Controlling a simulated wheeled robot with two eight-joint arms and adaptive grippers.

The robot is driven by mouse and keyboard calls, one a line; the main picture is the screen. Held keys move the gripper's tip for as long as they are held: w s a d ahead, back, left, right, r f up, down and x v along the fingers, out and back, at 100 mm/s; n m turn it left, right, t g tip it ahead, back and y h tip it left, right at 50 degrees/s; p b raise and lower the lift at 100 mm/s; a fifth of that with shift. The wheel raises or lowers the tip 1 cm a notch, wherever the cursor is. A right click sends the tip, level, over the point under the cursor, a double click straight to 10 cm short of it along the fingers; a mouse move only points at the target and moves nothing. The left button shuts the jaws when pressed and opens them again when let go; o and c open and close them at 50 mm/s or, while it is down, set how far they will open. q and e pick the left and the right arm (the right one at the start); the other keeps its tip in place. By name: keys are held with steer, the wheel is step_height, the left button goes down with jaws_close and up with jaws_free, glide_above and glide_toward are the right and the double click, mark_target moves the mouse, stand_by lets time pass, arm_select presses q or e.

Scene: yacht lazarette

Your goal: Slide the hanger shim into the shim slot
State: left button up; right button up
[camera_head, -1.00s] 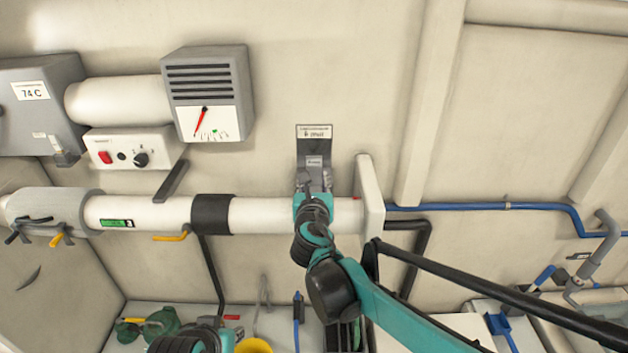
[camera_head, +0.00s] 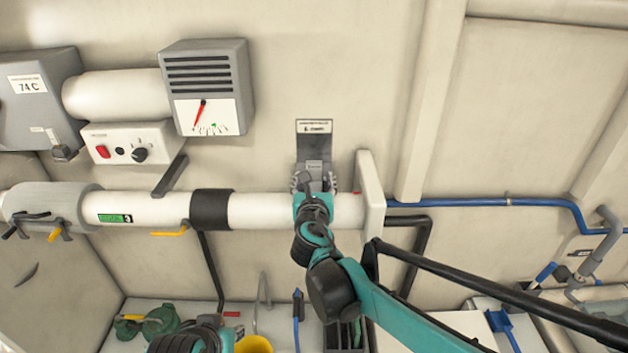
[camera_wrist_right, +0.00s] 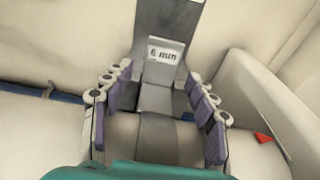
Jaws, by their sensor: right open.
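A grey hanger plate (camera_head: 314,140) stands on the wall above the white pipe (camera_head: 265,211), with a label at its top and a smaller one lower down. In the right wrist view a grey piece with a "6 mm" label (camera_wrist_right: 166,52) stands over the pipe. A grey block, apparently the hanger shim (camera_wrist_right: 155,98), sits below that label between my fingers. My right gripper (camera_head: 314,183) is open, its purple pads (camera_wrist_right: 160,122) spread on both sides and apart from the block. The slot cannot be made out.
A white upright bracket (camera_head: 369,195) stands close right of my right gripper. A dark band (camera_head: 211,212) wraps the pipe to the left. A gauge box (camera_head: 207,88) hangs at upper left. A blue pipe (camera_head: 480,203) runs to the right. The wall above the plate is clear.

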steer(key=s+r, duration=0.1)
steer(key=s, duration=1.1)
steer(key=shift+r, duration=0.3)
steer(key=shift+a, duration=0.1)
